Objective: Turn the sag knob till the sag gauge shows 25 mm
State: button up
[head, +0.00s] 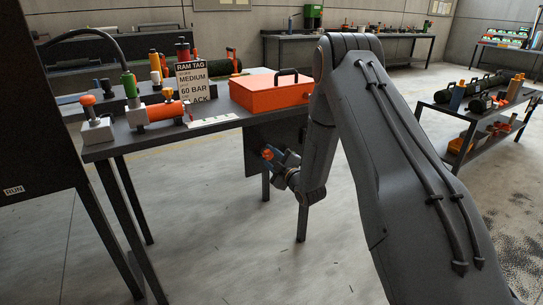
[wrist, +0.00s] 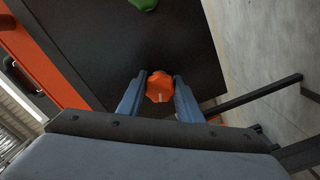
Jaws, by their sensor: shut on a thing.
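The orange knob (wrist: 160,87), which I take as the sag knob, shows in the wrist view with a short white mark on its face. My gripper (wrist: 160,77) has one blue-grey finger on each side of it and is shut on it. In the head view my gripper (head: 276,158) is at the dark panel (head: 264,136) by the table's right end, with a bit of orange showing at its tip. I cannot make out a sag gauge or any reading in either view.
A loaded cart (head: 480,135) stands right. A green part (wrist: 143,4) shows in the wrist view.

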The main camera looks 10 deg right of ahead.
jog(key=shift+w+d+r, duration=0.15)
jog(key=shift+d, duration=0.1)
jog(key=o, duration=1)
jog(key=shift+d, duration=0.1)
jog(key=shift+o, duration=0.2)
jog(key=shift+a, duration=0.25)
jog(key=v, duration=0.8)
